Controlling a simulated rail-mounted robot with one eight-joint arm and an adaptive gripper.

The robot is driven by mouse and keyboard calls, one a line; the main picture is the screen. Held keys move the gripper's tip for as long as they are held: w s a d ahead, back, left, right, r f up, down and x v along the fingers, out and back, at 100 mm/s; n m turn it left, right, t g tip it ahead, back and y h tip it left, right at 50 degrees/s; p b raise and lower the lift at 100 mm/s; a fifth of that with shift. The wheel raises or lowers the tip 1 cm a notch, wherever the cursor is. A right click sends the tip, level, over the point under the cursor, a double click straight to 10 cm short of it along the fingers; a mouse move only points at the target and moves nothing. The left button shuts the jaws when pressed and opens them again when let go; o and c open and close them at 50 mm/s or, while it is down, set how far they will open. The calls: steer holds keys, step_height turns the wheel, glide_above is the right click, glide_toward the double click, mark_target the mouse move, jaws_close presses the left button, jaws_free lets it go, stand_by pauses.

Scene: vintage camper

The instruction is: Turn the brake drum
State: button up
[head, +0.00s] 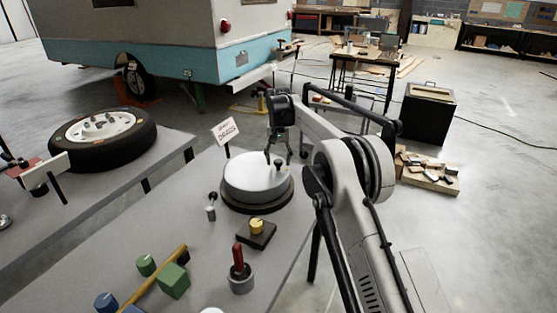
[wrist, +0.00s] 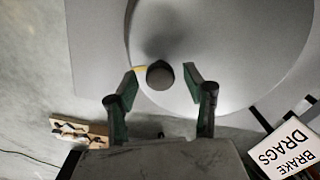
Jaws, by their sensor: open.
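The brake drum (head: 250,185) is a pale grey disc on a dark round base on the grey workbench. A small dark knob (head: 279,163) stands up near its far right rim. In the wrist view the drum's smooth face (wrist: 225,60) fills the upper part, and the round knob (wrist: 159,76) sits at its edge. My gripper (head: 278,156) is above the drum at the knob, pointing down. In the wrist view its two green-padded fingers (wrist: 158,72) are open, one on each side of the knob, with gaps visible. I cannot tell how far above the drum face the tips are.
A "brake drags" sign (head: 226,131) stands just behind the drum. In front are a yellow knob on a dark block (head: 257,234), a cup with a red handle (head: 241,281) and a green cube (head: 173,281). A tyred wheel (head: 75,150) lies left. A wooden tray (head: 430,178) is right.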

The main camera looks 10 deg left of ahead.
steer(key=shift+r, duration=0.1)
step_height(320, 180, up, 12)
stand_by(0.5)
